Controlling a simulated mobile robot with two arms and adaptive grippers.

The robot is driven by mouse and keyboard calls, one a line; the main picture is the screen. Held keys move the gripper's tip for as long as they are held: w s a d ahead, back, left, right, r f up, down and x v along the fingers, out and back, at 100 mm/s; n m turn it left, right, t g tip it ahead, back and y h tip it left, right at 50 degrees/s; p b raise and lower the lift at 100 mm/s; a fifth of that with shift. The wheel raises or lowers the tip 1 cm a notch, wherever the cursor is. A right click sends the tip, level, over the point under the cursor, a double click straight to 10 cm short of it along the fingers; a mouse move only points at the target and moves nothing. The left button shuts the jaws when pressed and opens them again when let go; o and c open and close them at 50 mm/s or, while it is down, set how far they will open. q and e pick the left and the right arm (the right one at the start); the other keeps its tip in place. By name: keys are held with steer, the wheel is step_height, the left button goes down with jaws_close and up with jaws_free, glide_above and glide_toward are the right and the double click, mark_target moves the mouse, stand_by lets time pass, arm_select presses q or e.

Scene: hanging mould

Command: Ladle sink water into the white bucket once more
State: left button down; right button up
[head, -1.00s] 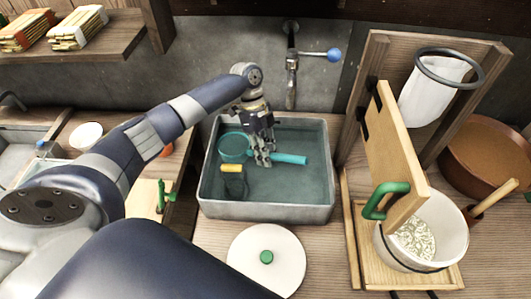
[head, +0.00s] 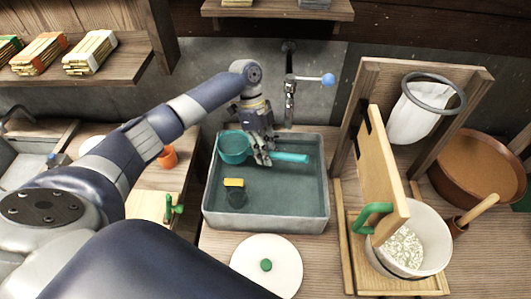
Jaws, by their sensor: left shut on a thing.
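My left gripper (head: 262,157) is shut on the handle of a teal ladle (head: 290,157) over the sink (head: 266,218). The ladle's bowl (head: 233,147) is left of my fingers, near the sink's back left corner. I cannot tell whether it holds water. Water (head: 295,190) lies in the sink, with a dark cup-like thing with a yellow part (head: 234,183) at its left. The white bucket (head: 430,240) stands to the right on a wooden base, with pale lumpy stuff (head: 402,250) inside. A hinged wooden board with a green handle (head: 373,219) partly hides it. My right gripper is not in view.
A tap (head: 290,98) with a blue knob rises behind the sink. A wooden frame (head: 360,110) with a white bag on a ring (head: 412,112) stands right of it. A white lid (head: 266,265) lies in front. A brown tub (head: 475,170) is at far right.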

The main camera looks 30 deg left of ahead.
arm_select(q)
steer(key=shift+r+p, duration=2.1)
steer(key=shift+r, duration=0.65)
steer(key=shift+f, duration=0.1)
